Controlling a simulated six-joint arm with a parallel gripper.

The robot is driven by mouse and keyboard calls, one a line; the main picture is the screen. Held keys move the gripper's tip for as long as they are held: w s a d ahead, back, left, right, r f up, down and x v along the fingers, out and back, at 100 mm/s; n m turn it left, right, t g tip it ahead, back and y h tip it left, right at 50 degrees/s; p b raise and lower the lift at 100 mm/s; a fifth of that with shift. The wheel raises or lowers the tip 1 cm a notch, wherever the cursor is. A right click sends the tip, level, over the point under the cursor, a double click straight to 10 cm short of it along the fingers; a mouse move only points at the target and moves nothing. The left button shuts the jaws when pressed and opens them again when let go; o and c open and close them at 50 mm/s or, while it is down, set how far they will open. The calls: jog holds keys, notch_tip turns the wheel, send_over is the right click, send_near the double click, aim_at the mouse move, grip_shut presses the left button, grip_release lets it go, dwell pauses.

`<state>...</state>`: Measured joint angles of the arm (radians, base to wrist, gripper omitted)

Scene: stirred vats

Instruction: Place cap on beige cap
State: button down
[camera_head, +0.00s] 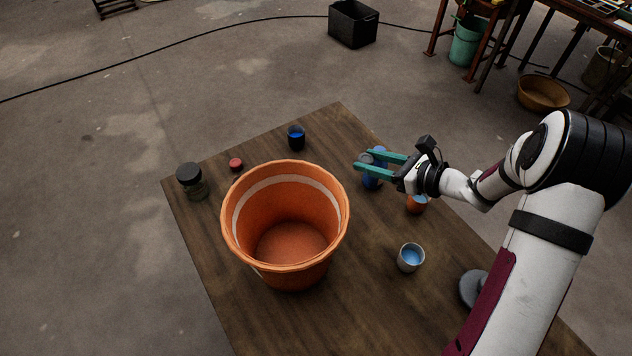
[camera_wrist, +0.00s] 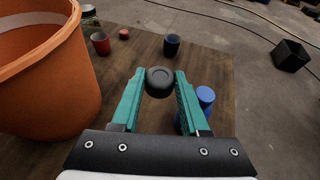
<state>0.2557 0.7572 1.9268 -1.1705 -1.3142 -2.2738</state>
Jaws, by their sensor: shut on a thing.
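My gripper (camera_head: 371,158) has teal fingers and is shut on a dark grey round cap (camera_wrist: 159,82), held between the fingertips above the table's far right part. In the head view the cap is a small grey shape partly hidden by the fingers. A blue container with a blue top (camera_head: 374,182) stands below the fingers; it also shows right of the right finger in the wrist view (camera_wrist: 205,97). I cannot make out a beige cap in either view. A small red cap-like piece (camera_head: 236,164) lies near the table's far left edge.
A large orange bucket (camera_head: 285,282) stands mid-table, left of my gripper. A dark-lidded jar (camera_head: 190,182), a dark cup (camera_head: 296,138), a red cup (camera_wrist: 100,43), an orange cup (camera_head: 416,204) and a pale cup with blue contents (camera_head: 410,258) stand around it. The table's front part (camera_head: 350,320) is clear.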

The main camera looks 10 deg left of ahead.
jog(key=a+f, duration=0.2)
jog(key=a, duration=0.1)
jog(key=a+f, duration=0.2)
jog(key=a, duration=0.2)
jog(key=a+f, duration=0.3)
jog(key=a, duration=0.1)
jog(key=shift+w, duration=0.4)
notch_tip(320, 180, down, 4)
jog(key=shift+a+f, duration=0.1)
jog(key=shift+a, duration=0.05)
jog(key=shift+f, duration=0.1)
jog(key=shift+c, duration=2)
grip_release()
